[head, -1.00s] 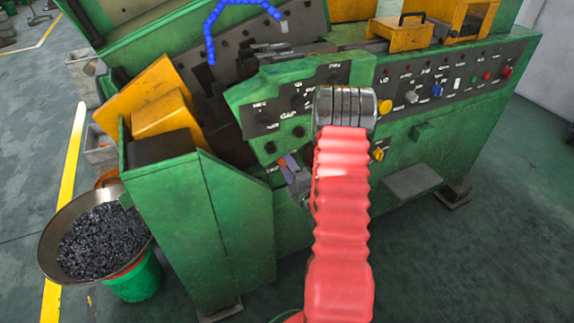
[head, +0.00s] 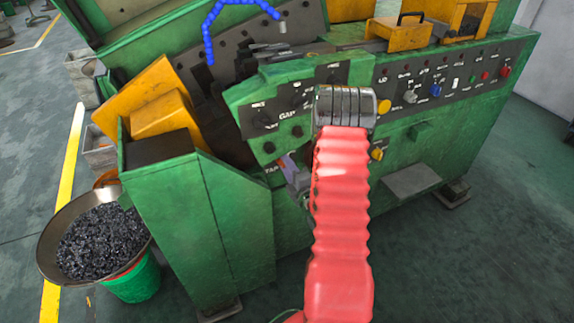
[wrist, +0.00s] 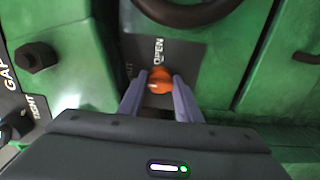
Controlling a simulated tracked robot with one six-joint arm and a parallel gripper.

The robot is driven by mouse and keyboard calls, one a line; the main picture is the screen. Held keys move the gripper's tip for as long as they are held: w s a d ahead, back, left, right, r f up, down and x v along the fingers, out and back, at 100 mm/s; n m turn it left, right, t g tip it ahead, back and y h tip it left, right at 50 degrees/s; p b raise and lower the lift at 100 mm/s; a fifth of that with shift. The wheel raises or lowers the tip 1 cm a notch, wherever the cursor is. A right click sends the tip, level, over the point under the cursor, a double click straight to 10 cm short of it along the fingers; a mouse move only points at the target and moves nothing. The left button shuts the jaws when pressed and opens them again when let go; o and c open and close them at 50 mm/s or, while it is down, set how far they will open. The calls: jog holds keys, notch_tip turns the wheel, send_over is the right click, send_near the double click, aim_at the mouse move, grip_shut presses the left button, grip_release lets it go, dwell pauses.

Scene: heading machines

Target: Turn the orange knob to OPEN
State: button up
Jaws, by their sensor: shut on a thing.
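The orange knob (wrist: 161,78) sits on a dark plate (wrist: 185,60) on the green machine in the wrist view. The word OPEN stands just beyond it, and a partly hidden label is to its left. A small pale mark shows on the knob's lower left side. My gripper (wrist: 159,92) has one purple-grey finger on each side of the knob and is shut on it. In the head view my gripper (head: 291,168) shows only in part beside my red-sleeved arm, and the knob is hidden there.
In the wrist view a dark handwheel rim (wrist: 185,12) lies just beyond the plate. A black knob (wrist: 36,57) is at left by the GAP label. In the head view a pan of dark small parts (head: 98,240) stands at left. Open floor is at lower right.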

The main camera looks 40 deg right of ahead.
jog(key=shift+a+f+m, duration=0.1)
jog(key=shift+f+m, duration=0.05)
jog(key=shift+m, duration=0.15)
jog(key=m, duration=0.3)
jog(key=shift+a, duration=0.15)
jog(key=m, duration=0.4)
jog(key=shift+m, duration=0.3)
jog(key=m, duration=0.4)
jog(key=shift+w+a, duration=0.1)
jog(key=m, duration=0.5)
jog(key=o, duration=1)
jog(key=shift+d, duration=0.2)
jog(key=shift+o, duration=0.2)
